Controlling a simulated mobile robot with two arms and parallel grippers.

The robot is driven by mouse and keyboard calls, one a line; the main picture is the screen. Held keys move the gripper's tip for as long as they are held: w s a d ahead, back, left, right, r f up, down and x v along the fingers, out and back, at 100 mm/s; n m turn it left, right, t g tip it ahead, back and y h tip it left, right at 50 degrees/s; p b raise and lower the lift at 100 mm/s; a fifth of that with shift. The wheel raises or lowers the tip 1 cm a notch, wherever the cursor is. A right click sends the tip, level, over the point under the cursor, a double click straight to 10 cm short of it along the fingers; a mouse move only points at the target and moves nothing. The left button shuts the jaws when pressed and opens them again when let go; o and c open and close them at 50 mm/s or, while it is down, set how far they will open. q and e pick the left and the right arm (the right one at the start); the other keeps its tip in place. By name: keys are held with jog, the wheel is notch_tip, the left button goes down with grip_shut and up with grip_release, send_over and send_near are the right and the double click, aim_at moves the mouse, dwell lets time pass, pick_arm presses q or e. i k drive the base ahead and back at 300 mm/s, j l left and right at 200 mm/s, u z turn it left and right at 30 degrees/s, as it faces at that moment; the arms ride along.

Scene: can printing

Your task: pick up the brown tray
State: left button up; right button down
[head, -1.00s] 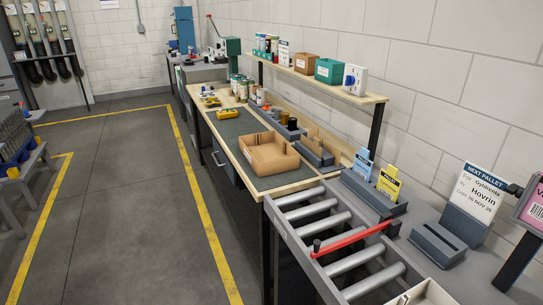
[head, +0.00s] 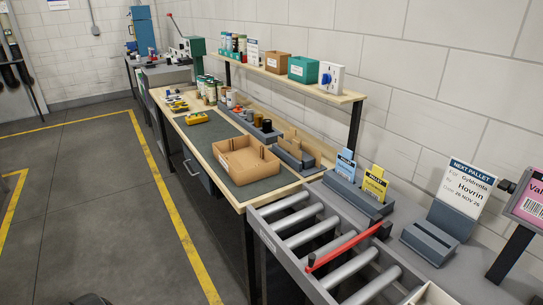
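The brown tray (head: 243,163), an open cardboard-coloured box with low walls, sits on the dark mat near the front end of the wooden workbench. It looks empty. Neither of my grippers can be made out in the head view. A small dark shape shows at the bottom left edge, too little to identify.
A roller conveyor (head: 306,229) with a red bar (head: 343,246) adjoins the bench's near end. A yellow device (head: 193,118) lies on the mat. Cans (head: 208,90) and a grey rack (head: 292,157) stand behind the tray. Open floor (head: 90,210) lies to the left.

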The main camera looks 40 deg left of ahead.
aim_at(243, 158)
jog(key=j+z, duration=0.15)
jog(key=j, duration=0.45)
jog(key=j+z, duration=0.15)
jog(key=j, duration=0.5)
jog(key=j+z, duration=0.15)
jog(key=j, duration=0.45)
jog(key=k+j+z, duration=0.15)
jog(key=j, duration=0.45)
